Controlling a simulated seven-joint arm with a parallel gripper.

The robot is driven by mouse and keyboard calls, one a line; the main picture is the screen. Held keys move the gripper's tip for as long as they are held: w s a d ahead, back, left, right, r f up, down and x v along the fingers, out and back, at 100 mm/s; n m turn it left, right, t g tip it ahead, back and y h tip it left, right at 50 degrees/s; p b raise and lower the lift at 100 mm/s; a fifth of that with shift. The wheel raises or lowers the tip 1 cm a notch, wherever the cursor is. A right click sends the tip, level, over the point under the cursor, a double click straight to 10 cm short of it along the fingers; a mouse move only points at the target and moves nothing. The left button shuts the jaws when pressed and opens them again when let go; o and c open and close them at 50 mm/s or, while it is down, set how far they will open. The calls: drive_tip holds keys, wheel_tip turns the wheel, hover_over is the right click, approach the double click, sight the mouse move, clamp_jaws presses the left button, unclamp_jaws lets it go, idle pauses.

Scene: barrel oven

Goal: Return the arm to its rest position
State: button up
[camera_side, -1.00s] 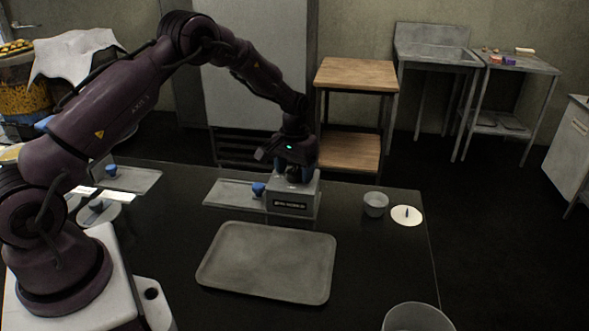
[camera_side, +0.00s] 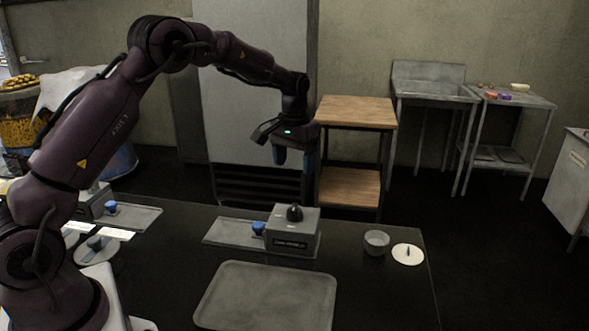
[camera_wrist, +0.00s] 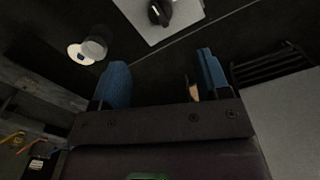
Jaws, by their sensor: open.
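My gripper (camera_side: 294,160) is raised in the air above and behind the grey box (camera_side: 290,235) with the black knob (camera_side: 294,212). Its blue fingers are apart, with nothing between them in the wrist view (camera_wrist: 160,85). The black knob shows at the top of the wrist view (camera_wrist: 159,12), clear of the fingers. My arm is bent and reaches over the dark table (camera_side: 380,300).
A grey tray (camera_side: 268,297) lies in front of the box. A blue knob (camera_side: 258,228) sits at its left. A small cup (camera_side: 376,242) and a white disc with a dark handle (camera_side: 408,254) stand at right. A wooden-topped stand (camera_side: 355,111) is behind.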

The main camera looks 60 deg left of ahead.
drive_tip(key=shift+w, duration=0.1)
drive_tip(key=s+d+r+m+t, duration=0.1)
drive_tip(key=s+d+r, duration=0.3)
drive_tip(key=s, duration=0.5)
drive_tip(key=s+d+r+m+t, duration=0.2)
drive_tip(key=s+d+r, duration=0.3)
drive_tip(key=s, duration=0.5)
drive_tip(key=s+d+r+m+t, duration=0.1)
drive_tip(key=s+d+r, duration=0.3)
drive_tip(key=s, duration=0.6)
drive_tip(key=shift+s+d+r+m+t, duration=0.15)
drive_tip(key=shift+d+r+m+t, duration=0.2)
drive_tip(key=shift+d+t, duration=0.35)
drive_tip(key=shift+a, duration=0.1)
